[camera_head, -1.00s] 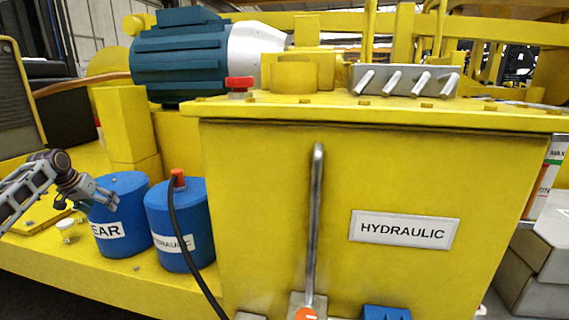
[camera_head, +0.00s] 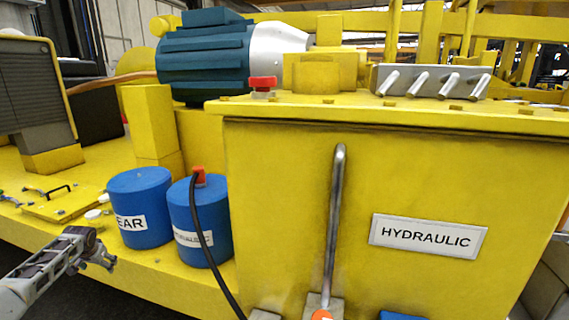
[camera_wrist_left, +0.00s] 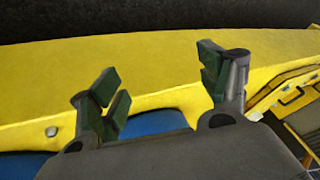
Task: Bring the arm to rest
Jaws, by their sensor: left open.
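My left gripper (camera_head: 98,262) is at the lower left of the head view, in front of the yellow platform's edge and below the blue drum labelled "EAR" (camera_head: 142,207). In the left wrist view its two dark green fingers (camera_wrist_left: 165,85) stand wide apart with nothing between them. The gripper is apart from the drum. My left arm (camera_head: 40,275) comes in from the lower left corner. My right gripper is not in view.
A second blue drum (camera_head: 199,222) with a red cap and black hose stands beside the first. The yellow hydraulic tank (camera_head: 290,200) fills the right. The yellow platform edge (camera_head: 165,268) runs below the drums. Dark floor (camera_head: 130,300) in front is free.

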